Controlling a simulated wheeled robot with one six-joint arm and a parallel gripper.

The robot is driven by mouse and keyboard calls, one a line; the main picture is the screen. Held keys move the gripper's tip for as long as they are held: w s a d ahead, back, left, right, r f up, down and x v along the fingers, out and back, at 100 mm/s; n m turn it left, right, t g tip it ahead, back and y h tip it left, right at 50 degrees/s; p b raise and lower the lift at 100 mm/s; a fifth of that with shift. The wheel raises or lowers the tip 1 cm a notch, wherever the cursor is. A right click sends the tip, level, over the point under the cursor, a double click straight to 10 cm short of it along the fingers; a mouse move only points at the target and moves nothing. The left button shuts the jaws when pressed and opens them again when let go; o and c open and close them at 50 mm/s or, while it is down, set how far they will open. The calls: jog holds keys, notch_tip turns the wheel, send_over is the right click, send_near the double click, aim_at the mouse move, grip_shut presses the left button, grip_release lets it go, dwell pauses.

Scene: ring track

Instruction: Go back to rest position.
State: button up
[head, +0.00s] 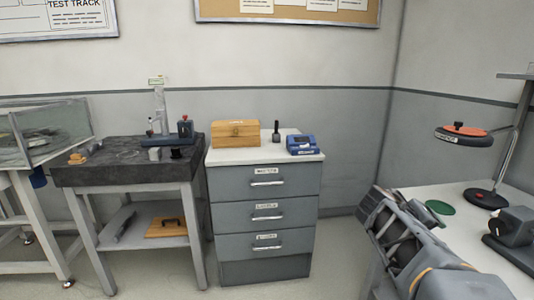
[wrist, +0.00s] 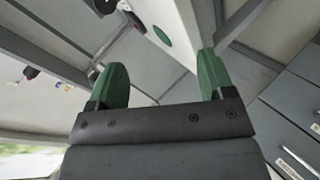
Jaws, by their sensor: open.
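My gripper (wrist: 160,82) shows in the wrist view with its two green fingertips wide apart. It is open and nothing is between the fingers. In the head view my arm reaches in from the lower right, and its end (head: 372,205) is in the air near the left edge of the white table at the right. The fingers are hard to make out in the head view.
The white table (head: 462,205) at right bears a green disc (head: 440,207) and a lamp-like stand (head: 487,198). A grey drawer cabinet (head: 264,215) holds a wooden box (head: 236,133) and a blue device (head: 302,144). A dark stone-topped table (head: 110,172) stands left. Floor before the cabinet is clear.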

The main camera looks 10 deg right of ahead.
jog(key=s+a+r+y+p, duration=0.2)
jog(key=a+r+y+p, duration=0.2)
jog(key=a+p, duration=0.3)
jog(key=s+a+r+n+t+y+p, duration=0.1)
jog(key=s+a+r+y+p, duration=0.1)
jog(key=a+p, duration=0.6)
jog(key=s+a+r+n+y+p, duration=0.1)
jog(key=a+r+y+p, duration=0.4)
jog(key=a, duration=0.5)
jog(key=shift+s+r+y+p, duration=0.3)
jog(key=shift+s+p, duration=0.15)
jog(key=shift+p, duration=0.9)
